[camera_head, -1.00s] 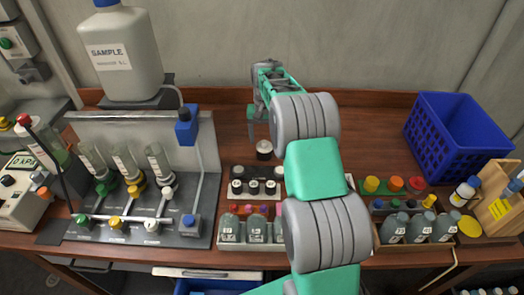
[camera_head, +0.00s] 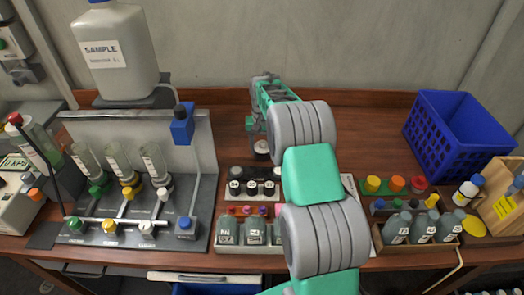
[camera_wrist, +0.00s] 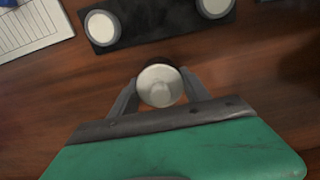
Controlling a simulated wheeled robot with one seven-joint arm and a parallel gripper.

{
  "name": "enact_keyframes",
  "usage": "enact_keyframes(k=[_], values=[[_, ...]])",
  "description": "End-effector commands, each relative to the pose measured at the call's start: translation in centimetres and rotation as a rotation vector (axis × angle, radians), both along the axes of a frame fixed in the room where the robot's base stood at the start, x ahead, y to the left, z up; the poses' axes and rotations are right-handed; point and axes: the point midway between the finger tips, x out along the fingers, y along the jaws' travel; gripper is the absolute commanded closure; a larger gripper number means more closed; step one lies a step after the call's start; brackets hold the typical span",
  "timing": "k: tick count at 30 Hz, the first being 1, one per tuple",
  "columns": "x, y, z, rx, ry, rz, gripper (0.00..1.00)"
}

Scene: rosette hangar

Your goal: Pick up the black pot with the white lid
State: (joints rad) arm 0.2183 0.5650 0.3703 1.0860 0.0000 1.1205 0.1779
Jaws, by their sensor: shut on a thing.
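The black pot with the white lid (camera_wrist: 160,86) sits between my gripper's fingers in the wrist view, seen from above, and its dark side shows only as a thin rim. My gripper (camera_wrist: 155,92) is shut on it, with one grey finger on each side. In the head view the pot (camera_head: 262,147) is at the far middle of the wooden bench, behind a black rack (camera_head: 254,172) of similar white-lidded pots. My arm partly hides the gripper there. I cannot tell whether the pot is touching the bench.
The rack's edge also shows at the top of the wrist view (camera_wrist: 160,22), with a printed sheet (camera_wrist: 25,28) beside it. A filter stand with bottles (camera_head: 135,195) is on the left. A blue crate (camera_head: 455,140) and several small bottles are on the right.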

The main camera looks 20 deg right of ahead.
Motion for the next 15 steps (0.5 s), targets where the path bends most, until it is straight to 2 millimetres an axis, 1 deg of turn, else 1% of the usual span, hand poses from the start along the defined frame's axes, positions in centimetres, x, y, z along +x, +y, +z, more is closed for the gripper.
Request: enact_keyframes(k=[1,3,4,11,15], values=[[0.01,0.01,0.02,0.0,0.0,0.0,0.68],[0.01,0.01,0.02,0.0,0.0,0.0,0.74],[0.01,0.01,0.03,0.0,0.0,0.0,0.75],[0.03,0.0,0.08,0.0,-0.001,0.0,0.75],[0.05,-0.01,0.53,-0.001,-0.002,0.0,0.75]])
